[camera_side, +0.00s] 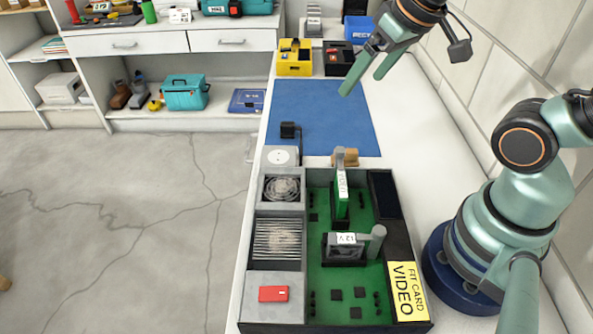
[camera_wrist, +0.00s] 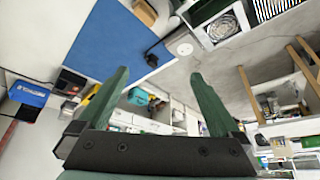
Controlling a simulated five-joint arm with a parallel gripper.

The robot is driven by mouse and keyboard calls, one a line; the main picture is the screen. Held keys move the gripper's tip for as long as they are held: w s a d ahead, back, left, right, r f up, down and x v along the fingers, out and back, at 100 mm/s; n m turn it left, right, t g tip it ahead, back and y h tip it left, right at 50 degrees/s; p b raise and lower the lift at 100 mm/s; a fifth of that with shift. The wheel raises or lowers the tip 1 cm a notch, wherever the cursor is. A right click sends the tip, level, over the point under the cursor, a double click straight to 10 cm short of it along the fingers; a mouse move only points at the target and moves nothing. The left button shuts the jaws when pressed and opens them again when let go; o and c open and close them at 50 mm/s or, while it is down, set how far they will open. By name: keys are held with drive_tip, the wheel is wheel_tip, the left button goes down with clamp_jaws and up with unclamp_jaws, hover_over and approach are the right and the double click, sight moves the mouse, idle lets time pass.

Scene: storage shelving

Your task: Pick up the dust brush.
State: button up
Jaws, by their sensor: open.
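A small tan-brown block (camera_side: 350,157) lies at the near edge of the blue mat, just behind the open computer case. It may be the dust brush, but I cannot tell for sure; the green card partly hides it. A tan piece also shows at the top of the wrist view (camera_wrist: 145,12). My gripper (camera_side: 362,84) is open and empty, above the far right part of the mat. In the wrist view its two green fingers (camera_wrist: 160,76) are spread apart with nothing between them.
The open computer case (camera_side: 418,322) holds a dusty fan (camera_side: 282,189), a dusty finned block (camera_side: 277,240), and upright cards. A white socket with a black plug (camera_side: 288,131) stands left of the tan block. Yellow (camera_side: 294,65) and black bins stand behind the mostly bare blue mat (camera_side: 325,105).

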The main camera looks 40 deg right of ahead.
drive_tip(key=w+d+f+m+g, duration=0.2)
drive_tip(key=w+f+m+g, duration=0.1)
drive_tip(key=f+m, duration=0.15)
drive_tip(key=m+g, duration=0.2)
drive_tip(key=m, duration=0.2)
hover_over(345, 159)
drive_tip(key=w, duration=0.1)
wheel_tip(345, 159, down, 7)
drive_tip(key=shift+d+f, duration=0.25)
drive_tip(key=shift+f, duration=0.55)
wheel_tip(345, 159, down, 6)
drive_tip(key=f, duration=0.4)
drive_tip(key=shift+s+d, duration=0.2)
drive_tip(key=shift+s, duration=0.05)
drive_tip(key=shift+f, duration=0.6)
drive_tip(key=c, duration=1.2)
